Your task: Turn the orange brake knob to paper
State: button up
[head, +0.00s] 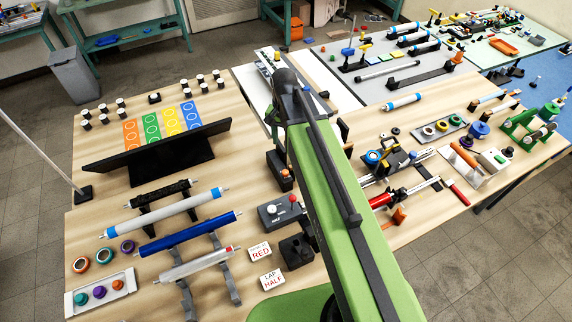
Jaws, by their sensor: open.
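I cannot make out the brake knob for certain, and no "paper" mark is readable. A small orange-red spot shows on a black box (279,170) just left of my green arm, partly beside the arm's edge. An orange piece (399,215) stands right of my arm on the wooden table, but its kind is too small to tell. My arm rises from the bottom and its dark joint covers the middle back of the table. My gripper does not show; it is hidden behind the arm or out of frame.
A tilted black panel (158,152) stands left. Tools crowd the right side.

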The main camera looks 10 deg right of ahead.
aim_at(285, 172)
notch_tip(285, 172, down, 18)
jog(key=b, duration=1.7)
jog(key=shift+d+r, duration=0.1)
jog(key=shift+r, duration=0.2)
grip_shut()
